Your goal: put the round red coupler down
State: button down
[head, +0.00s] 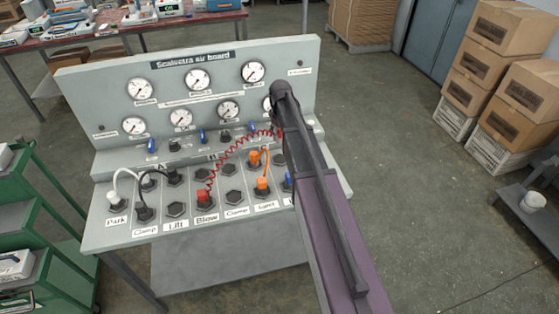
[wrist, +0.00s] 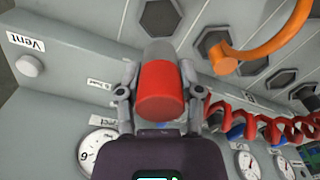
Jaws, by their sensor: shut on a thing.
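The round red coupler (wrist: 158,92) is between the fingers of my gripper (wrist: 158,74) in the wrist view, with a grey nose at its far end. My gripper is shut on it, one finger on each side. A coiled red hose (wrist: 270,122) lies just right of the fingers. In the head view the hose (head: 232,150) runs from a red plug (head: 203,196) above the Blow label up to my gripper's side. There my arm hides most of the gripper and coupler. Whether the grey nose touches the panel I cannot tell.
The grey air board (head: 105,80) carries several gauges and dark hexagonal sockets, some free. An orange hose (wrist: 262,48) with an orange plug is close to the gripper. A white Vent knob (wrist: 29,66) is at left. A green cart (head: 62,265) stands left; boxes stand right.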

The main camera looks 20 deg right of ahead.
jog(key=shift+f, duration=0.1)
jog(key=b, duration=0.6)
send_over(280, 160)
notch_tip(280, 160, down, 6)
jog(key=shift+s+f, duration=0.1)
jog(key=shift+f+b, duration=1.85)
jog(key=shift+b, duration=0.15)
jog(key=shift+f, duration=0.15)
jog(key=shift+c, duration=1.3)
grip_release()
notch_tip(280, 160, up, 12)
jog(key=p, duration=1.2)
jog(key=shift+r, duration=0.2)
